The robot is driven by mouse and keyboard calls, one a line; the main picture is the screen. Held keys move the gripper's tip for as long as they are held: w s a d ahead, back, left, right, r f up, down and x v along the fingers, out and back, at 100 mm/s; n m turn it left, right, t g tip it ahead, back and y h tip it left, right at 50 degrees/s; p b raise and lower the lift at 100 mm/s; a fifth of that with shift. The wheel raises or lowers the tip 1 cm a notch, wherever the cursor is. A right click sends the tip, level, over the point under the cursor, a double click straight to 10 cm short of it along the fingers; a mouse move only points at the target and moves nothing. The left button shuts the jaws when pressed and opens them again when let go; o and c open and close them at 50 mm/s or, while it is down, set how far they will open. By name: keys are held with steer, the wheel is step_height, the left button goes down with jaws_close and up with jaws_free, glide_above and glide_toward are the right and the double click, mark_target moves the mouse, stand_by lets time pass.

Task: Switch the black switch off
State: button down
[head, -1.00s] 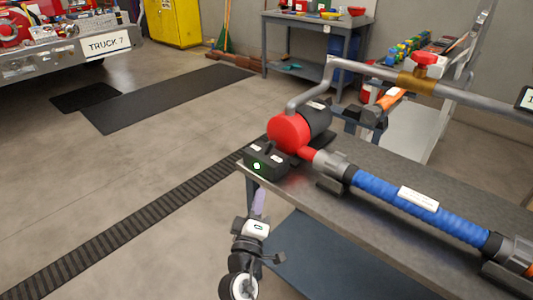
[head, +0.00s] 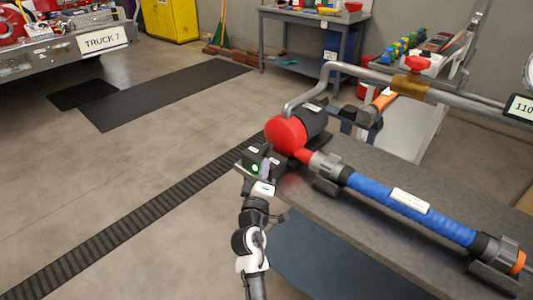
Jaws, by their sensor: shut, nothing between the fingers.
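The black switch box (head: 251,160) sits at the near left corner of the grey bench, in front of the red pump. A small green light (head: 255,168) glows on its front face. My gripper (head: 265,166) is shut and empty. The fingers and wrist hide part of the box, and the switch's own position is too small to make out.
The red and black pump (head: 286,133) stands just behind the box, with a grey pipe (head: 310,97) rising from it. A blue hose (head: 400,205) runs along the bench (head: 345,222) to the right.

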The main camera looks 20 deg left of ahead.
mark_target(268, 149)
steer(key=shift+p+x, duration=0.4)
steer(key=shift+x, duration=1.3)
steer(key=shift+r, duration=0.1)
steer(key=shift+w+r+n+p, duration=0.1)
steer(key=shift+n+p, duration=0.2)
steer(key=shift+p, duration=0.6)
